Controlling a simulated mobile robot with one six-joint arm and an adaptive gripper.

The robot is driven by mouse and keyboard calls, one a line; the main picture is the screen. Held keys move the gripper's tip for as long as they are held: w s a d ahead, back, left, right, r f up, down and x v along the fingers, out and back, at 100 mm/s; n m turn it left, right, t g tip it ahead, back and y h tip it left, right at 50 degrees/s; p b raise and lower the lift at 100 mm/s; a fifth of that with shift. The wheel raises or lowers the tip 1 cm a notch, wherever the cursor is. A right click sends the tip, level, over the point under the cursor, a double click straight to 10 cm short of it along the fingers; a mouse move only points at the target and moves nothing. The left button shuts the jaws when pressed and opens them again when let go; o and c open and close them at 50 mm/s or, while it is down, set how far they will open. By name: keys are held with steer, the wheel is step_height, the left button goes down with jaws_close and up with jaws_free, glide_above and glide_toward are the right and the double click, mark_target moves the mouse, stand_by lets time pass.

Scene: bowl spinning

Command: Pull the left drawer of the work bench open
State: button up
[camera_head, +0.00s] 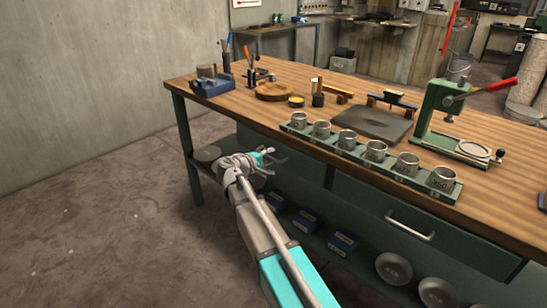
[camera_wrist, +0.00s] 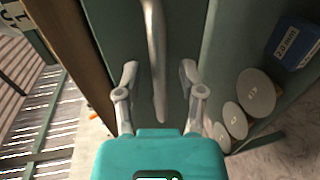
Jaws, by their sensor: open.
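The work bench (camera_head: 222,103) has a wooden top and a green frame. Its left drawer (camera_head: 300,163) has a green front that looks flush with the bench, and my gripper covers part of it in the head view. In the wrist view the drawer front (camera_wrist: 185,30) fills the upper middle, with a pale bar handle (camera_wrist: 157,35) running down it. My gripper (camera_head: 270,157) is in front of the left drawer. In the wrist view my gripper (camera_wrist: 159,80) is open, and the handle's lower end shows between its two fingers. I cannot tell whether they touch it.
The right drawer with its bar handle (camera_head: 410,226) is shut. The lower shelf holds blue boxes (camera_head: 306,220) and round metal discs (camera_head: 394,268). On top stand a row of metal cups (camera_head: 376,150) and a green press (camera_head: 440,110). The floor at left (camera_head: 90,220) is clear.

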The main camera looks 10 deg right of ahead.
jaws_close()
